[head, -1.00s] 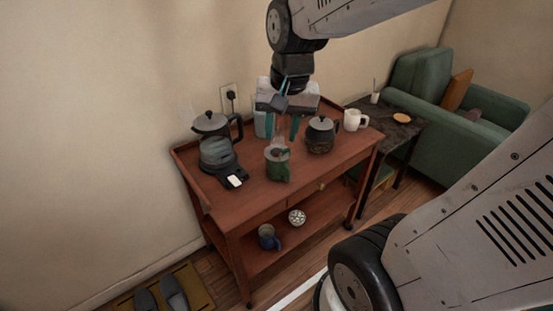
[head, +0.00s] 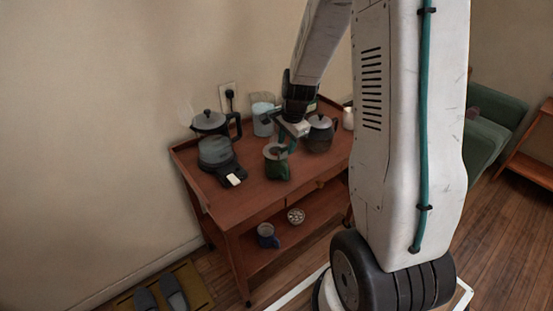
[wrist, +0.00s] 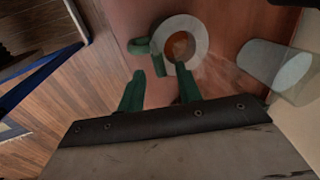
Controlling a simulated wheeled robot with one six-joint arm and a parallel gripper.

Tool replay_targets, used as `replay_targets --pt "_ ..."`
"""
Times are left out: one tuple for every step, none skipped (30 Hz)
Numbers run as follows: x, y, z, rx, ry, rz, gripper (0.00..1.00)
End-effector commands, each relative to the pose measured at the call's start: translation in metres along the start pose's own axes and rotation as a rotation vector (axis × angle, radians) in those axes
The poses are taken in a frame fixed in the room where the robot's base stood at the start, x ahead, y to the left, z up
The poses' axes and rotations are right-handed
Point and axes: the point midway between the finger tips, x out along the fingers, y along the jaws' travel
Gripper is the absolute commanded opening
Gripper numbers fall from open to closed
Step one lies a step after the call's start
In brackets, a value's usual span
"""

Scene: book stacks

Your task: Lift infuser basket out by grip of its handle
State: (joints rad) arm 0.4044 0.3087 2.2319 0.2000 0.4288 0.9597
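A green mug (head: 277,168) stands on the reddish wooden cart (head: 250,200). In the wrist view a pale grey ring with an amber-brown centre (wrist: 193,28) shows at its top, seemingly the infuser basket's rim. Green curved pieces (wrist: 139,46) stick out at its left; I cannot tell whether they belong to the mug or the basket. My gripper (head: 292,138) is low, just above and beside the mug in the head view.
A kettle (head: 215,150) on a dark base stands left of the mug. A clear jug (head: 263,115) stands behind it and shows in the wrist view (wrist: 268,65). A dark teapot (head: 320,133) is close at the right.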

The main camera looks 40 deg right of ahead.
Motion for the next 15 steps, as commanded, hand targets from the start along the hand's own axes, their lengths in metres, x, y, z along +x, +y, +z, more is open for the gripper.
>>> replay_targets --pt "0.01 0.001 0.002 0.0 -0.003 0.005 0.34" --pt "0.015 0.0 0.002 0.0 -0.002 0.004 0.34" --pt "0.021 0.0 0.002 0.0 -0.002 0.005 0.34" --pt "0.024 0.0 0.002 -0.001 -0.002 0.004 0.34" --pt "0.027 0.0 0.002 -0.001 -0.002 0.004 0.34" --pt "0.031 0.0 0.001 -0.001 -0.001 0.003 0.34" --pt "0.033 0.0 0.001 -0.001 -0.001 0.003 0.34" --pt "0.034 0.0 0.001 -0.001 -0.001 0.003 0.34" --pt "0.035 0.0 0.001 -0.001 -0.001 0.002 0.34" --pt "0.035 0.0 0.001 -0.001 0.0 0.001 0.34" --pt "0.035 0.0 0.001 -0.001 0.0 0.001 0.34" --pt "0.035 0.0 0.001 -0.001 0.0 0.001 0.34" --pt "0.035 0.0 0.001 -0.001 0.0 0.001 0.34" --pt "0.035 0.0 0.001 -0.001 0.0 0.001 0.34" --pt "0.035 0.0 0.001 -0.001 0.0 0.001 0.32"
